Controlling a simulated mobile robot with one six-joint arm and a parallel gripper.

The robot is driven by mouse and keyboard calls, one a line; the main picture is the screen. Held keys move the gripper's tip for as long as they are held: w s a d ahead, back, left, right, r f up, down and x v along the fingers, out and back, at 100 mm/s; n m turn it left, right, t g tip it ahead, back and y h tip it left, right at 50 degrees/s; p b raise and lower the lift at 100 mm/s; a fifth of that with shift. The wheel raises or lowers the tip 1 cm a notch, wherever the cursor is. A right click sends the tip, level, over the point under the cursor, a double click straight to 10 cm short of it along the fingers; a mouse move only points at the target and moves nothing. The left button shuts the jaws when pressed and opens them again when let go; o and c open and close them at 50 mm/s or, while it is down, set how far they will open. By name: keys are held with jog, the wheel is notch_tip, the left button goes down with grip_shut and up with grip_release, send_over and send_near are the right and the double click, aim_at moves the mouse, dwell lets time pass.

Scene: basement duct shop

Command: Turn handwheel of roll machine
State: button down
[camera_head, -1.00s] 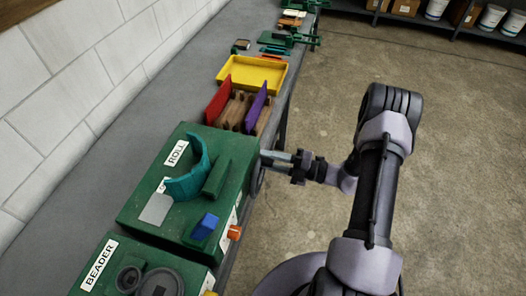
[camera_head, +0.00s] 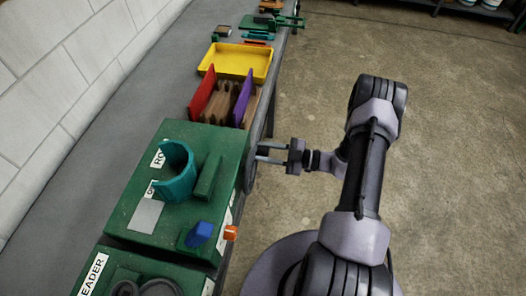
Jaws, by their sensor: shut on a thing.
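The roll machine (camera_head: 141,211) is a green box on the bench, with a partly hidden label that read ROLL a second ago. On its top stand a curved teal sheet (camera_head: 177,186), a green bar (camera_head: 208,177) and a light grey plate (camera_head: 146,215). The handwheel (camera_head: 251,172) is a dark disc on the machine's right side, seen nearly edge-on. My gripper (camera_head: 262,153) reaches in from the right and is shut on the handwheel's rim. The exact finger contact is too small to see.
A blue block (camera_head: 199,234) and an orange knob (camera_head: 230,233) sit at the machine's front right. A beader (camera_head: 113,275) stands nearer. Red (camera_head: 202,93) and purple (camera_head: 243,97) panels and a yellow tray (camera_head: 235,62) lie beyond.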

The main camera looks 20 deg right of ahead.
jog(key=shift+w+d+f+m+b, duration=0.1)
jog(key=shift+f+m+b, duration=0.15)
jog(key=shift+f+m, duration=0.4)
jog(key=shift+f+m+b, duration=0.25)
jog(key=shift+f+m, duration=0.1)
jog(key=shift+m, duration=0.6)
jog(key=c, duration=1.3)
grip_release()
jog(key=v, duration=1.7)
jog(key=shift+d, duration=0.15)
